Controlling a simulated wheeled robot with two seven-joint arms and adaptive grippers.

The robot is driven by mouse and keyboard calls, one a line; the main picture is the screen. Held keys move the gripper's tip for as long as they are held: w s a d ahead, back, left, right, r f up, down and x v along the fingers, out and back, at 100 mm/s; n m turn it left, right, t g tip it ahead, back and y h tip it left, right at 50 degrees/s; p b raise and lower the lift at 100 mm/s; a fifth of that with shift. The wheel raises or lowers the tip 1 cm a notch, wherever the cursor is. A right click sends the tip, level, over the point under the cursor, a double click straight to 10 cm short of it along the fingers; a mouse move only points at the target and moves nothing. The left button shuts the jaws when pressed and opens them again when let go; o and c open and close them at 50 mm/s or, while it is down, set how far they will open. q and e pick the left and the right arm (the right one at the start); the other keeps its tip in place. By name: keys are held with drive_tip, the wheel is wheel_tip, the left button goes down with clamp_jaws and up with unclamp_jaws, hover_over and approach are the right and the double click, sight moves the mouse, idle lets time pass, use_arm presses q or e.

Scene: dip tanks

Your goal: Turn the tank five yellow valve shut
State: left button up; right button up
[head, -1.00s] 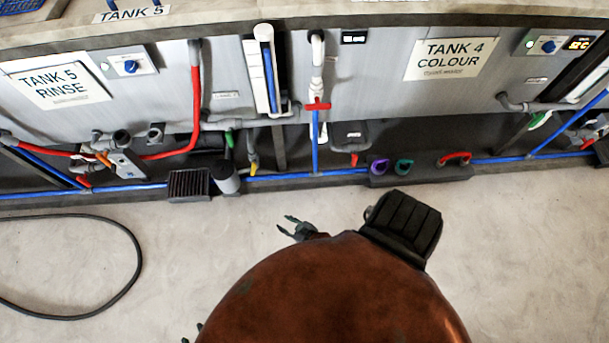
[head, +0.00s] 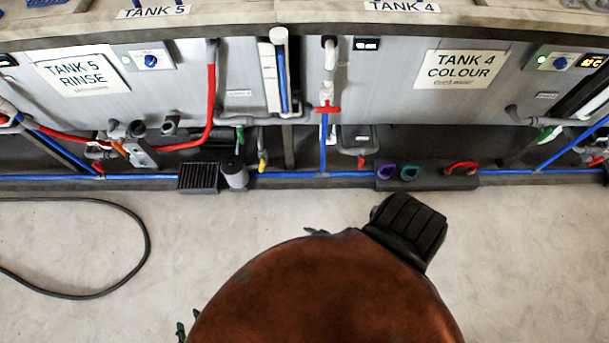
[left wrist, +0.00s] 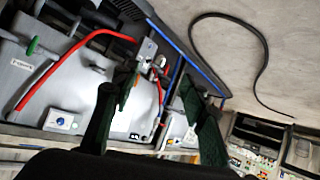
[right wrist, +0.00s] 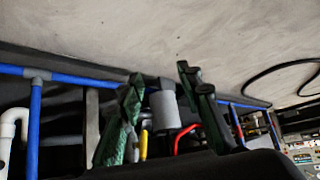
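The tank five yellow valve handle (head: 262,163) hangs below the right end of the tank five panel (head: 82,73), beside a grey cylinder (head: 235,175). In the right wrist view the yellow handle (right wrist: 143,145) shows between the fingers, beyond them and partly hidden. My right gripper (right wrist: 160,80) is open and empty. In the head view only a tip of my right gripper (head: 317,232) shows past my brown body. My left gripper (left wrist: 158,88) is open and empty, facing pipes and an orange handle. Its tips (head: 182,328) barely show in the head view.
A green handle (head: 240,136) hangs just left of the yellow one. A black ribbed box (head: 198,177) sits beside the grey cylinder. A blue pipe (head: 310,174) runs low along the tanks. A black hose (head: 148,240) lies on the otherwise clear floor.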

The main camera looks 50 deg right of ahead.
drive_tip(key=w+m+t+h+b, duration=0.1)
drive_tip(key=w+m+t+b, duration=0.15)
drive_tip(key=w+b, duration=0.75)
drive_tip(key=m+h+b, duration=1.1)
drive_tip(key=h+b, duration=0.2)
approach(263, 167)
drive_tip(key=x, duration=0.3)
drive_tip(key=shift+t, duration=0.45)
drive_tip(key=x, duration=0.2)
drive_tip(key=b+x, duration=0.1)
drive_tip(key=x, duration=0.1)
drive_tip(key=b+x, duration=0.1)
drive_tip(key=x, duration=0.1)
drive_tip(key=shift+w+d+f, duration=0.1)
drive_tip(key=shift+f, duration=0.3)
drive_tip(key=shift+x, duration=0.9)
use_arm(q)
drive_tip(key=s+f+g, duration=0.2)
drive_tip(key=s+f, duration=0.2)
drive_tip(key=f, duration=1.2)
drive_tip(key=s+f+g, duration=0.2)
drive_tip(key=s+f, duration=0.2)
drive_tip(key=f, duration=1.2)
drive_tip(key=shift+d+n+g, duration=0.4)
use_arm(e)
drive_tip(key=shift+w+r, duration=0.1)
drive_tip(key=shift+r, duration=0.1)
clamp_jaws()
